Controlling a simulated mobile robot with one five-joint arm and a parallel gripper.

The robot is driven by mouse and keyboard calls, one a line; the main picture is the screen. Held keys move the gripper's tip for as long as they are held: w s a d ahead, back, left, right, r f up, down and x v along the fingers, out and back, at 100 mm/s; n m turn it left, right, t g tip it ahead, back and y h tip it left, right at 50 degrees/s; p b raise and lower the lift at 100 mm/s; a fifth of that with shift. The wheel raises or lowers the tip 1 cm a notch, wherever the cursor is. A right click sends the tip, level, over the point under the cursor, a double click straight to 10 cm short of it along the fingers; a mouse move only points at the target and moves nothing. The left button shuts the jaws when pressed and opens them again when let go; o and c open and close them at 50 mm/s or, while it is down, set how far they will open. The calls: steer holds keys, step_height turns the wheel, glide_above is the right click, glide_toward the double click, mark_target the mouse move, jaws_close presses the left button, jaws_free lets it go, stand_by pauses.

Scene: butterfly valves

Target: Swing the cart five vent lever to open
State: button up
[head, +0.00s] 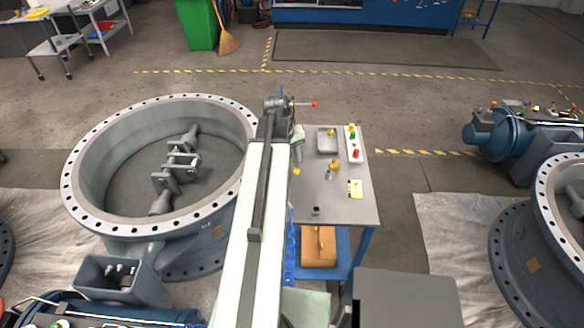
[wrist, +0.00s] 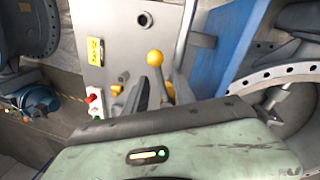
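The cart (head: 367,205) has a grey top. A yellow ball-topped lever (head: 296,171) stands near its left edge. In the wrist view the yellow ball (wrist: 155,58) is in the middle, and its stem runs down between my gripper's two dark fingers. My gripper (wrist: 157,95) looks open, with a finger on either side of the stem; I cannot tell whether either finger touches it. In the head view my gripper (head: 297,148) is partly hidden beside my arm, just beyond the ball. The lever's base is hidden, and no cart number is readable.
The cart top also holds a grey tray (head: 328,142), a white strip with coloured knobs (head: 355,142), another yellow knob (head: 335,165), a yellow label (head: 355,189) and a short dark cylinder (head: 316,210). A large flanged valve ring (head: 85,165) stands close on the left.

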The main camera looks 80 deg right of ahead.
jaws_close()
stand_by(1.4)
